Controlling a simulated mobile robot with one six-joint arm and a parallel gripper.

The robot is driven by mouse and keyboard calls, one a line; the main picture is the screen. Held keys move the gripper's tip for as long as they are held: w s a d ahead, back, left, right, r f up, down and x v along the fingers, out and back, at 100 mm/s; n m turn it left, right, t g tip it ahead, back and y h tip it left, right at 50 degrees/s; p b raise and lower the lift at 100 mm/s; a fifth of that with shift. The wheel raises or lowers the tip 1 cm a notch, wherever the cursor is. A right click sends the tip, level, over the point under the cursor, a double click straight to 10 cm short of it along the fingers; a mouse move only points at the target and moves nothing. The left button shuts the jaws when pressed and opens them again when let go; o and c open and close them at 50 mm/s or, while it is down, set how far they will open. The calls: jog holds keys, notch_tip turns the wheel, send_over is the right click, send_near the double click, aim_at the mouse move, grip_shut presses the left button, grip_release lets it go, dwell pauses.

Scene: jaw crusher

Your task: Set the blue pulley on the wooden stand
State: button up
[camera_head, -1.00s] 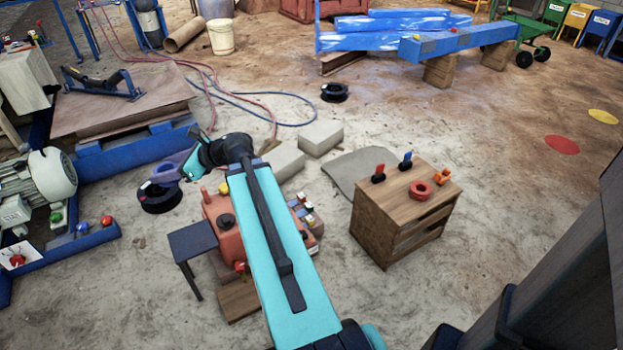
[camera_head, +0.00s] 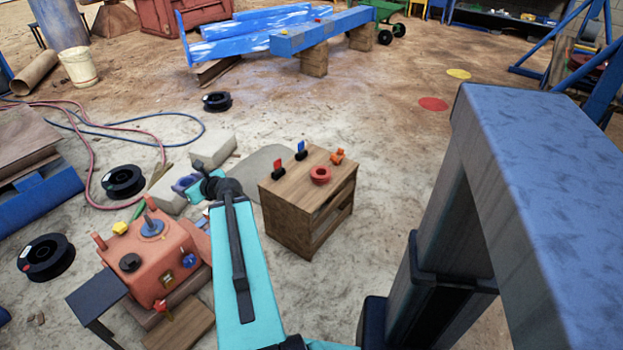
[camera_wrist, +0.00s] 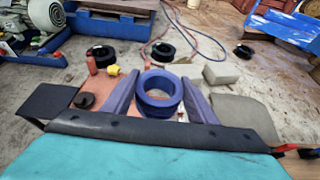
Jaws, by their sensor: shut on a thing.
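The blue pulley (camera_wrist: 160,112), a thick blue-purple ring, sits between the two fingers of my gripper (camera_wrist: 158,88) in the wrist view. My gripper is shut on it, with a finger on each side. In the head view my gripper (camera_head: 188,184) is at the far end of my turquoise arm, left of the wooden stand; the pulley is hard to make out there. The wooden stand (camera_head: 281,215) is a brown box with an open shelf side. On its top are a red ring (camera_head: 320,175), a red-flagged piece, a blue-flagged piece and a small orange piece.
An orange machine (camera_head: 160,262) with knobs stands left of my arm, beside a small dark table (camera_head: 97,297). Grey blocks (camera_head: 213,149) lie behind my gripper. Black spools (camera_head: 124,181) and hoses lie on the left floor.

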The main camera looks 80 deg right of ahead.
jog(key=s+d+f+m+g+h, duration=0.2)
jog(key=s+f, duration=0.4)
jog(key=s, duration=0.5)
jog(key=s+d+f+m+g+h+b, duration=0.1)
jog(key=s+d+f+m+g+h, duration=0.1)
jog(key=s, duration=0.9)
jog(key=s+d+f+m+g+h+b, duration=0.1)
jog(key=s+d+f+m+g+h, duration=0.2)
jog(key=s+d+f+m, duration=0.2)
jog(key=s+d+f, duration=0.2)
jog(key=s+f, duration=0.2)
jog(key=s, duration=0.2)
jog(key=shift+s+d+f+g, duration=0.3)
jog(key=shift+d+f, duration=0.05)
jog(key=shift+w, duration=0.1)
